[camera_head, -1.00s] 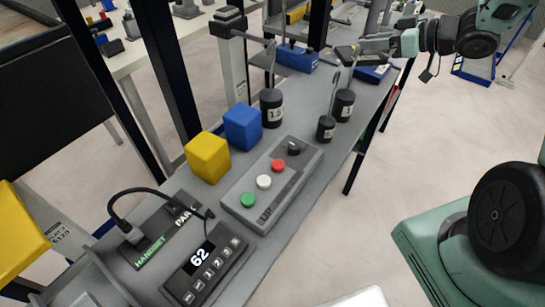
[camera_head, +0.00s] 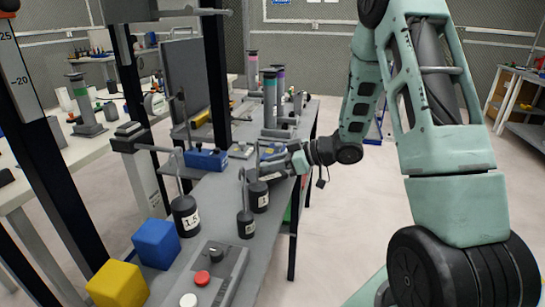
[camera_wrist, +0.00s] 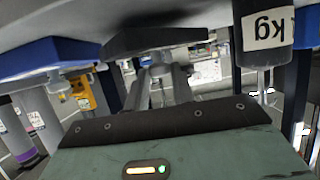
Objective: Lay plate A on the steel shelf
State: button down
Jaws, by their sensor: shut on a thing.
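My gripper (camera_head: 290,160) is over the far part of the long grey bench (camera_head: 222,200), beside the black weights. It is shut on a dark flat piece, seen as a dark slab (camera_wrist: 150,42) beyond the fingers in the wrist view. No letter shows on this piece, so I cannot tell whether it is plate A. I cannot tell whether it touches the bench or the blue block behind it. The grey bench top may be the steel shelf; no label confirms it.
Black weights with hooks (camera_head: 186,215) stand near the gripper; one also shows in the wrist view (camera_wrist: 266,32). A blue box (camera_head: 206,159), a blue cube (camera_head: 156,243), a yellow cube (camera_head: 118,285) and a button panel (camera_head: 215,275) are on the bench. Dark posts (camera_head: 216,80) rise at its left edge.

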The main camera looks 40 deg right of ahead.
jog(key=shift+f, duration=0.65)
jog(key=shift+f, duration=0.2)
jog(key=c, duration=1.2)
grip_release()
jog(key=shift+s+d+r, duration=0.15)
jog(key=shift+r, duration=0.05)
jog(key=p+v, duration=0.1)
jog(key=v, duration=1)
jog(key=shift+s+d, duration=0.15)
jog(key=shift+s, duration=0.1)
jog(key=shift+w, duration=0.1)
